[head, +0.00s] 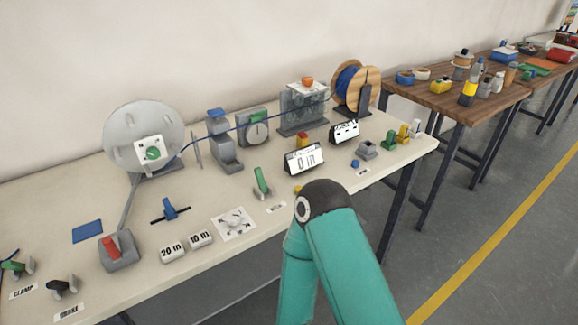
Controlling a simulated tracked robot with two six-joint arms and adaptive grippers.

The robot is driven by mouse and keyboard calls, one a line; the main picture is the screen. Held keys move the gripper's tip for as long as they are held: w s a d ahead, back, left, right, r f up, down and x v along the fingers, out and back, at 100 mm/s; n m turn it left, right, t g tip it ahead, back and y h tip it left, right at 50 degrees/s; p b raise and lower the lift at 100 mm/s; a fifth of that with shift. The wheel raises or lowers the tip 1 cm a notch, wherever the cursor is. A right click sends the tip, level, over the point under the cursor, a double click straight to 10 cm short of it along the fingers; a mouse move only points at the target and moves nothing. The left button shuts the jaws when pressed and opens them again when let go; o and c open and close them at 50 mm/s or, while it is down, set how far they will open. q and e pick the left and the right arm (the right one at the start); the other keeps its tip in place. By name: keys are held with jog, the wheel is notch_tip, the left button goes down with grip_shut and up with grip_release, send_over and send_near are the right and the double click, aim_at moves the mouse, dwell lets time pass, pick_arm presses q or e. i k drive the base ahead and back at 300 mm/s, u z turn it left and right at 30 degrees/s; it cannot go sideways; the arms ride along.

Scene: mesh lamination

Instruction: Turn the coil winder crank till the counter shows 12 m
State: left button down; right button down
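The coil winder is a large grey disc (118,125) at the back left of the bench, with a white plate and a green knob (152,153) at its front. A grey bar (130,197) slants down from the disc. Which part is the crank handle, I cannot tell for sure. A blue cable (265,121) runs from the disc to a wooden spool (371,88). A white display (304,160), apparently the counter, seems to read 0 m. A teal arm of mine bends at a dark joint in the lower middle. Neither gripper is in view.
A grey block with a red rocker (111,248) and signs marked 20 m (172,251) and 10 m (201,239) stand near the front edge. A green lever (262,182) stands before the display. A wooden table (455,98) with bottles and tools is at right.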

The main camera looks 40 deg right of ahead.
aim_at(112, 244)
jog(key=u, duration=0.55)
jog(key=k, duration=1.45)
jog(key=z, duration=0.75)
jog(key=i, duration=1)
jog(key=u, duration=0.1)
